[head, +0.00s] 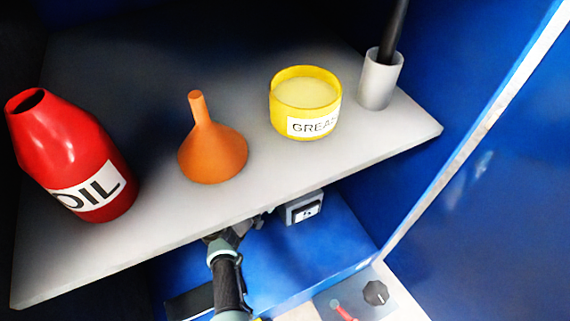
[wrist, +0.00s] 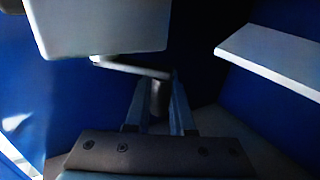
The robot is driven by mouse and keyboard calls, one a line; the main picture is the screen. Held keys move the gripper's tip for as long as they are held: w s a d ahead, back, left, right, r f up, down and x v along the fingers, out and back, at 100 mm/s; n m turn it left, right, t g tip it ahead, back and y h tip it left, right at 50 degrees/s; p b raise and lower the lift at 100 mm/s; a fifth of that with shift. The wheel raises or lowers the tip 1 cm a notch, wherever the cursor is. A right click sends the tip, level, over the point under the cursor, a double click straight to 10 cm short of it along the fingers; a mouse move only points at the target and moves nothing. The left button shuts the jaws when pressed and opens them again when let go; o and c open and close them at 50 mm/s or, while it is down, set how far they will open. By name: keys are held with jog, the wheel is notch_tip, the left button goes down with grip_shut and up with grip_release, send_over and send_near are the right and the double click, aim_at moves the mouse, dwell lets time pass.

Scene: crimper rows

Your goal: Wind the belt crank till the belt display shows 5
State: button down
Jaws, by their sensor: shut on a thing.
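The belt crank shows in the wrist view as a grey arm (wrist: 130,67) with a dark upright handle (wrist: 161,98). It comes out from under a pale grey box (wrist: 100,28). My gripper (wrist: 160,108) is shut on the handle, one finger on each side. In the head view my gripper (head: 236,236) is below the shelf's front edge, and the shelf hides the crank. A small grey display box (head: 304,209) sits just right of it. It has a dark screen with a light digit, too small to read surely.
A grey shelf (head: 150,245) hangs over my arm. It bears a red oil bottle (head: 78,150), an orange funnel (head: 212,155), a yellow grease tub (head: 305,103) and a grey cup (head: 380,80) holding a black rod. A red lever (head: 344,311) and black knob (head: 375,292) sit lower right.

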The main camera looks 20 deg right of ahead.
jog(key=shift+f, duration=0.1)
jog(key=c, duration=0.8)
grip_release()
jog(key=shift+o, duration=0.2)
jog(key=p+v, duration=0.6)
jog(key=v, duration=0.7)
